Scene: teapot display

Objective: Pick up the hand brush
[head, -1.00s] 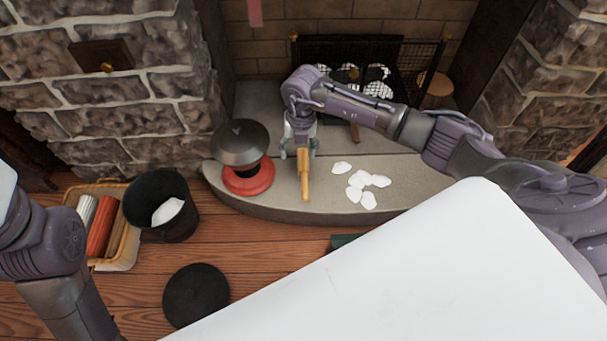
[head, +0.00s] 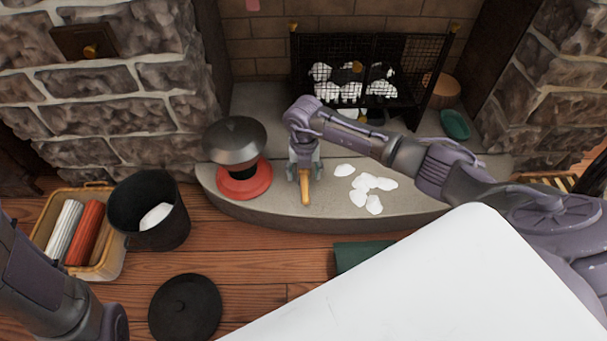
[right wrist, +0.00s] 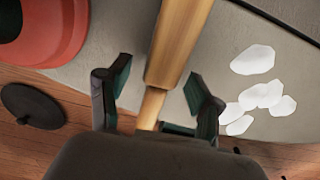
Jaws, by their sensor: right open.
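The hand brush (head: 305,190) shows as a light wooden handle on the grey stone hearth, pointing toward the front edge. Its bristles cannot be made out. My right gripper (head: 304,172) is over the handle and covers its far part. In the right wrist view, the open fingers (right wrist: 155,92) stand on either side of the wooden handle (right wrist: 180,40), with a visible gap on each side. My left arm enters at the left edge, but its gripper is out of the picture.
A red-based stand with a dark dome (head: 235,140) stands close left of the brush. White flakes (head: 368,185) lie to its right. A black bucket (head: 150,210), a basket (head: 95,268) and a black lid (head: 186,308) are on the wooden floor. A fire grate (head: 375,70) is behind.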

